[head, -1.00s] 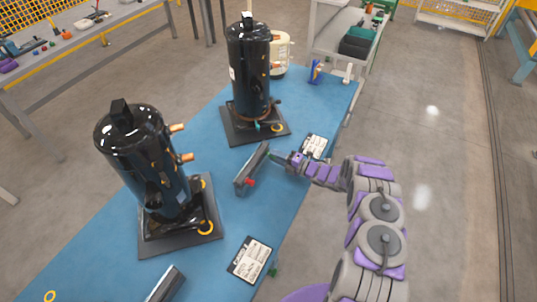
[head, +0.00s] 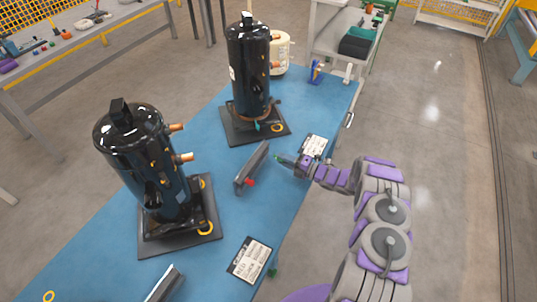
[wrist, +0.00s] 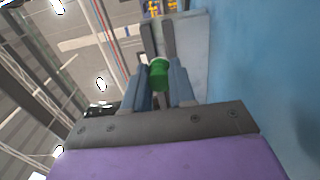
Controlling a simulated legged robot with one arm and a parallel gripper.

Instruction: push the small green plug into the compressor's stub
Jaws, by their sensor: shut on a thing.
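My gripper (head: 285,160) is shut on the small green plug (wrist: 158,74), which sits between the two fingers in the wrist view. In the head view the gripper is above the blue table, right of a dark grey bar and apart from it. The near black compressor (head: 150,165) stands upright at the left, with copper stubs (head: 184,157) facing right. The far black compressor (head: 248,65) stands upright behind the bar, with a small stub on its right side. The gripper is apart from both compressors. I cannot tell which stub is meant.
The dark grey bar (head: 252,167) with a red knob stands on the blue table (head: 215,215) between the compressors and my gripper. Label cards (head: 250,260) lie near the right edge. The floor at right is clear.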

